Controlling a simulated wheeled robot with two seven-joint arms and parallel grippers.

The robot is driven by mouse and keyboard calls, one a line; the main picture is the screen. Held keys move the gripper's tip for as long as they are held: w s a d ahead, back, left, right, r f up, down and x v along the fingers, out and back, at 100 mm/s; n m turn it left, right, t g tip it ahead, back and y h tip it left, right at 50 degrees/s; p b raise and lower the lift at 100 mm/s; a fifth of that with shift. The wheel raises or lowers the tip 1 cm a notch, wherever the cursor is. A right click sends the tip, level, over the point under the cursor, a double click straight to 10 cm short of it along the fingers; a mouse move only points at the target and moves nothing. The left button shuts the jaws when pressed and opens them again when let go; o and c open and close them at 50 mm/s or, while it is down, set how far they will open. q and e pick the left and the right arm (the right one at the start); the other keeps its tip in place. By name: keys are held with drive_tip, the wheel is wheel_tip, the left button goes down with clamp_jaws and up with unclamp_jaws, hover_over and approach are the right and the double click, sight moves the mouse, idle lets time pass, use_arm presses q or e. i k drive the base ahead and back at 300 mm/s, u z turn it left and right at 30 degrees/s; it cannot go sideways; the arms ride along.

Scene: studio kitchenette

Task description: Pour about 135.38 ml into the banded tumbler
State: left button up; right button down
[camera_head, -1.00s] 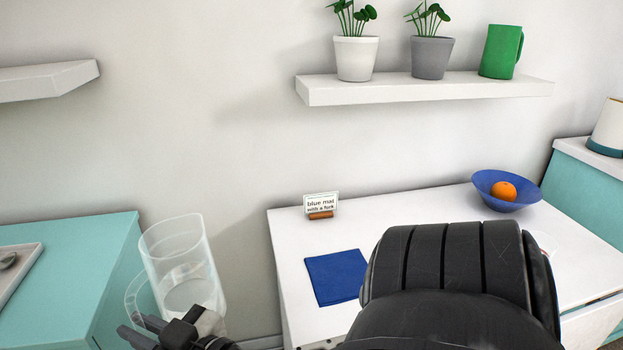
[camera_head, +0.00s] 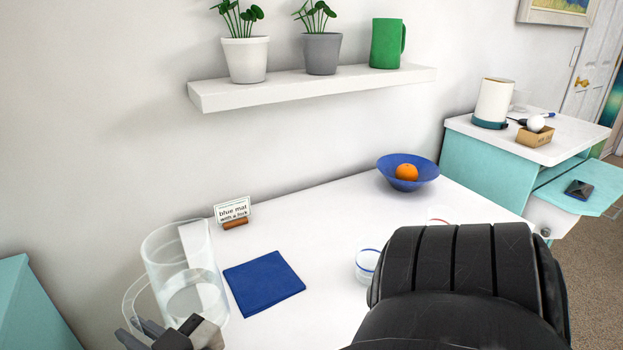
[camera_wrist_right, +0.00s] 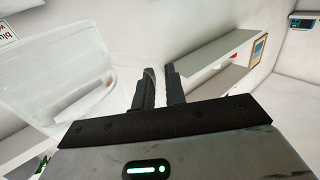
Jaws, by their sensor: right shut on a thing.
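A clear jug (camera_head: 165,250) is at the lower left of the head view, in front of the white table's left end. It looks slightly tilted, and a pale ring shows low inside it; I cannot tell how much liquid it holds. My right gripper (camera_head: 165,335) is shut on the jug at its handle side. In the wrist view the jug (camera_wrist_right: 55,85) is left of the fingers (camera_wrist_right: 158,85). A clear tumbler with a blue band (camera_head: 366,260) stands on the table, partly hidden by my dark arm link. My left gripper is out of view.
On the white table (camera_head: 330,205) are a folded blue cloth (camera_head: 262,283), a small sign (camera_head: 232,212), a blue bowl (camera_head: 390,170) with an orange (camera_head: 406,172), and a mostly hidden red-rimmed vessel (camera_head: 437,213). A shelf (camera_head: 310,86) hangs above. A teal cabinet (camera_head: 25,310) is at left.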

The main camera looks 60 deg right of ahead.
sight(369, 247)
drive_tip(key=z, duration=0.7)
drive_tip(key=k, duration=0.45)
drive_tip(key=z, duration=0.4)
